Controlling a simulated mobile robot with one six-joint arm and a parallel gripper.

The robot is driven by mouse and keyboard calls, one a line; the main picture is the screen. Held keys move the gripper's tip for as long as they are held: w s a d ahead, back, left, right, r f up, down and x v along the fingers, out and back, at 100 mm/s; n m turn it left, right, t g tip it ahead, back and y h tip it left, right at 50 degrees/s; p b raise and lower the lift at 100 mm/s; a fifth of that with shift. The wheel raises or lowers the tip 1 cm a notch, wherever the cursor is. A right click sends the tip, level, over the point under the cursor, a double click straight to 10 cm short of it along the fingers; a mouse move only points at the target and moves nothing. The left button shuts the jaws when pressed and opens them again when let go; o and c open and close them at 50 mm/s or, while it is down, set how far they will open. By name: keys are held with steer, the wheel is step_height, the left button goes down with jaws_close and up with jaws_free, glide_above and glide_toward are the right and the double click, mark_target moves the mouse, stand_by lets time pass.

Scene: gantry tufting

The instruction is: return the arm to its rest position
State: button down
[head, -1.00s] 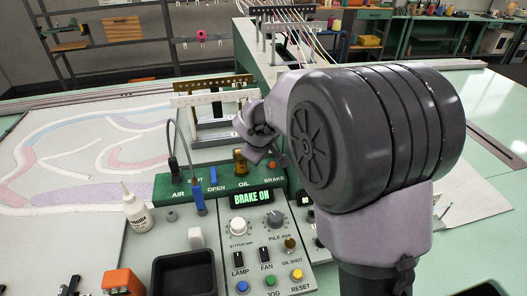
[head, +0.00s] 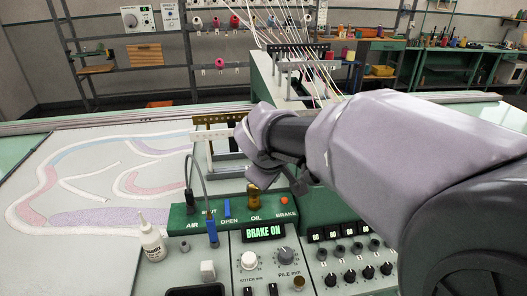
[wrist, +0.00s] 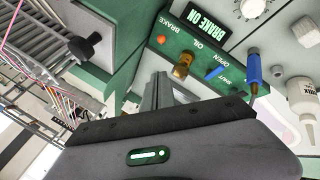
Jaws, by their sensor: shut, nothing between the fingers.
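My gripper (wrist: 160,80) shows in the wrist view at the end of its dark body, with its fingers together and nothing between them. It points toward the green valve panel (wrist: 140,62), apart from what I can see of the brass oil knob (wrist: 182,66). In the head view my arm comes in from the right and its wrist hangs above and behind the green panel (head: 330,208). The fingertips are hidden or too small to tell there. The display (head: 263,232) reads BRAKE ON.
The console has knobs, buttons and a blue-plugged cable (head: 212,232) near the arm. A white bottle (head: 152,243) stands left of it. A tufting frame with threads (head: 292,70) rises behind the wrist. The patterned cloth (head: 95,190) at left is open and flat.

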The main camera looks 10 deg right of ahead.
steer(key=shift+v, duration=0.75)
steer(key=shift+s, duration=0.15)
steer(key=s+f+m+y+b, duration=0.1)
steer(key=s+f+m+b, duration=0.2)
steer(key=s, duration=0.5)
steer(key=s+f+m+y+b, duration=0.1)
steer(key=s+f+m+b, duration=0.2)
steer(key=s+f+m, duration=0.2)
steer(key=s+f+m+g+y+b, duration=0.1)
steer(key=s+f+m+y+b, duration=0.1)
steer(key=s, duration=0.9)
steer(key=f+m+b, duration=0.1)
steer(key=m+b, duration=0.1)
steer(key=shift+a+f+m, duration=0.2)
steer(key=shift+f+m, duration=0.1)
steer(key=shift+f, duration=0.1)
steer(key=shift+s, duration=0.1)
